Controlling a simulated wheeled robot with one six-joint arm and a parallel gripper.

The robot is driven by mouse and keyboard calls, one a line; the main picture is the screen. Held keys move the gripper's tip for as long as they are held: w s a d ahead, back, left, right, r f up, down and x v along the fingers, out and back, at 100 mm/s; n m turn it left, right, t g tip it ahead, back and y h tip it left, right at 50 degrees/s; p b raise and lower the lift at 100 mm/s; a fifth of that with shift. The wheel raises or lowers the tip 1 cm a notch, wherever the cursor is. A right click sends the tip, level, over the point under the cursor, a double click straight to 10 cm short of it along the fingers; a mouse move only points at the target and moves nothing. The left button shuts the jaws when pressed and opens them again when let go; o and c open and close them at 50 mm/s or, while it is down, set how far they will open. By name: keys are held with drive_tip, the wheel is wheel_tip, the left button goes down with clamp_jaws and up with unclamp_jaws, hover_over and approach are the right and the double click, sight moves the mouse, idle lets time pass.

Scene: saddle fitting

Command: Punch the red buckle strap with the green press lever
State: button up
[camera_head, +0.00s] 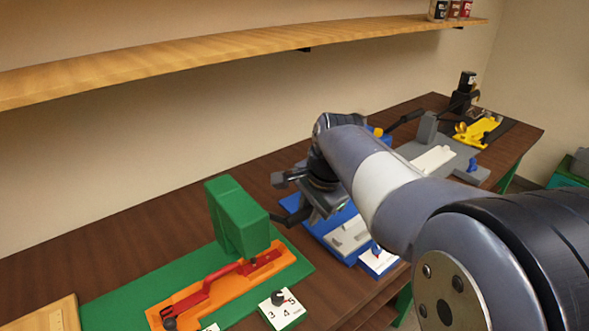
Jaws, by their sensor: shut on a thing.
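The red buckle strap (205,292) lies along an orange holder (228,290) on a green base (125,300). Its right end runs beneath the block-shaped head of the green press (238,215), and a dark round knob is at its left end. My gripper (308,208) is just right of the green head, shut at a dark lever bar (288,216). The bar reaches toward the green head; its far end and the grip are partly hidden by my gripper, so I cannot tell for certain which press it joins.
A white numbered dial block (283,310) stands right of the orange holder. A blue station (333,228) is partly hidden behind my arm. A grey station (430,150) and a yellow part (480,132) stand farther right. A wooden shelf (230,50) runs above the bench.

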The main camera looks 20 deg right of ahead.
drive_tip(key=shift+w+a+r+p, duration=0.2)
drive_tip(key=shift+w+r+p, duration=0.2)
drive_tip(key=shift+r+p, duration=0.25)
drive_tip(key=w+a+r+p, duration=0.1)
drive_tip(key=w+r+p, duration=0.3)
drive_tip(key=r+p, duration=0.1)
drive_tip(key=shift+a+p, duration=0.35)
drive_tip(key=shift+p, duration=0.1)
drive_tip(key=shift+o, duration=0.9)
drive_tip(key=shift+w+r, duration=0.15)
drive_tip(key=shift+w, duration=0.05)
drive_tip(key=shift+o, duration=0.2)
drive_tip(key=o, duration=0.5)
drive_tip(key=shift+w, duration=0.1)
drive_tip(key=shift+o, duration=0.2)
